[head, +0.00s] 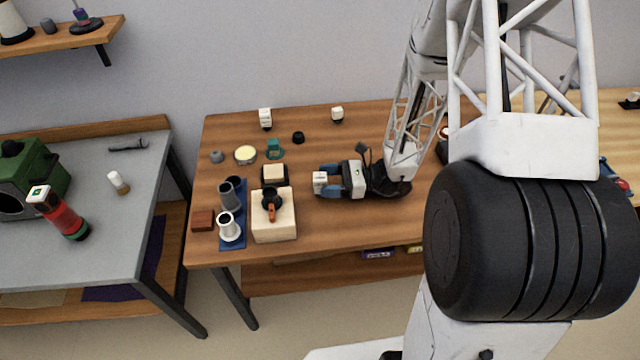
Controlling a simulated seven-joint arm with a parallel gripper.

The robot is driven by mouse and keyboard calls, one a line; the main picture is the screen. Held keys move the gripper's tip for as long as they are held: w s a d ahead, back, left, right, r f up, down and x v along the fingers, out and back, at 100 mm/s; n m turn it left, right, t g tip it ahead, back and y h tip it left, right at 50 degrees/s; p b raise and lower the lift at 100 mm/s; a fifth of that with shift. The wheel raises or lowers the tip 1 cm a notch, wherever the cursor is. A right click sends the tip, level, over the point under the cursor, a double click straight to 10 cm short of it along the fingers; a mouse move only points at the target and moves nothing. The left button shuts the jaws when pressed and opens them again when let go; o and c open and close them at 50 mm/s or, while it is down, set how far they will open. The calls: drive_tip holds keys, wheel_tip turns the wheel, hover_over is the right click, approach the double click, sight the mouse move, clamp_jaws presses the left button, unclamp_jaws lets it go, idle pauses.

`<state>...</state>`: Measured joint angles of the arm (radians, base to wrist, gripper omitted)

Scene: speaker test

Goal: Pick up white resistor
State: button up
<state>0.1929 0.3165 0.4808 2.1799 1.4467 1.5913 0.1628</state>
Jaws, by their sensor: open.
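I cannot tell for sure which thing is the white resistor. One small white block (265,117) stands at the back left of the wooden table (350,225). A second small white block (337,113) stands at the back, further right. My gripper (322,182) is open, low over the middle of the table, its blue fingers pointing left. A small white patch shows at its fingertips; whether it is a separate thing or part of the gripper is unclear. Both white blocks at the back stand clear of the gripper.
A beige box (273,226) with a dark-and-orange thing on top, a blue mat (233,242) with cups, a brown block (202,220) and a yellow-topped tin (245,155) stand left of the gripper. A grey table (100,225) is further left. Bare wood lies in front of the gripper.

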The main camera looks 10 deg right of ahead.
drive_tip(key=shift+a, duration=1.1)
drive_tip(key=c, duration=1)
